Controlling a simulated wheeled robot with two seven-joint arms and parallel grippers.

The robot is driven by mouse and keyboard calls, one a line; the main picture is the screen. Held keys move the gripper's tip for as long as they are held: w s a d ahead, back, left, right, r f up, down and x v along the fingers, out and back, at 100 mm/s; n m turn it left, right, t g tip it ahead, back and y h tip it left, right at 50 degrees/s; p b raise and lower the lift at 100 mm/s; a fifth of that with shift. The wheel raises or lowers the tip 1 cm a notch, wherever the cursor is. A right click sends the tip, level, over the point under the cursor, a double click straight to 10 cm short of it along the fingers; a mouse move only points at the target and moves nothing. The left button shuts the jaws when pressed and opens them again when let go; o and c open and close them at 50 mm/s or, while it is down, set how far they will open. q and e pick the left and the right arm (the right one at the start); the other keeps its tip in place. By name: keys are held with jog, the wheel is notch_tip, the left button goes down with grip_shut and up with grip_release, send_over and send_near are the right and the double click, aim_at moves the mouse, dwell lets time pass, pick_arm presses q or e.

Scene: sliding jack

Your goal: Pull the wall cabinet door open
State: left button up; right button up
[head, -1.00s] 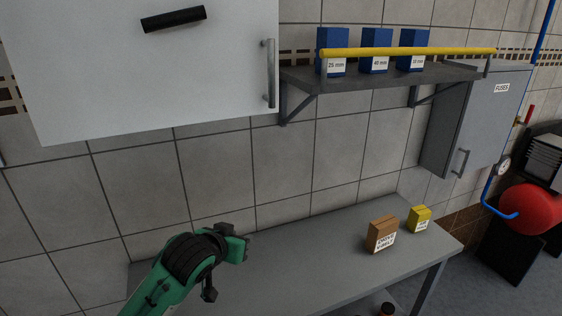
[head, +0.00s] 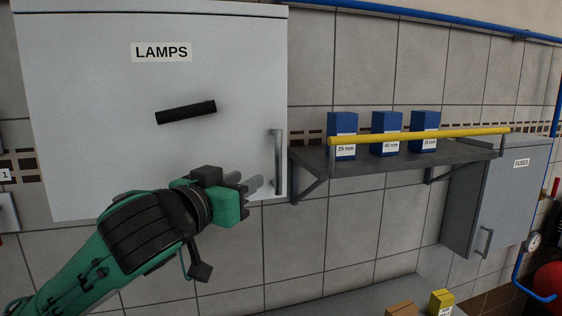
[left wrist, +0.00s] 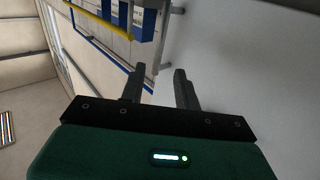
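The white wall cabinet marked LAMPS (head: 90,110) hangs at the upper left, its door shut. An upright metal bar handle (head: 279,165) sits by the door's right edge. My left gripper (head: 253,186) is in front of the door's lower right, just left of the handle, fingers pointing at it. In the left wrist view, the gripper (left wrist: 158,87) is open and empty. The handle (left wrist: 166,38) shows ahead of the gap between its fingers, apart from them, with the pale door (left wrist: 240,60) to the right. My right gripper is not in view.
A black bar (head: 186,112) is on the cabinet front. Right of it, a grey shelf (head: 400,163) with a yellow rail (head: 420,136) holds blue boxes (head: 386,125). A grey FUSES cabinet (head: 515,195) hangs further right. A table (head: 350,298) stands below.

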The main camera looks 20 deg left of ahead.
aim_at(276, 164)
pick_arm(q)
jog(key=w+p, duration=0.2)
jog(key=w, duration=0.2)
jog(key=w+d+p, duration=0.1)
jog(key=w+p, duration=0.1)
jog(key=w, duration=0.2)
jog(key=w+d+p, duration=0.1)
jog(key=w, duration=0.3)
jog(key=shift+d+p, duration=0.15)
jog(key=shift+p, duration=0.25)
jog(key=shift+w+d+f, duration=0.1)
jog(key=shift+w, duration=0.5)
grip_shut()
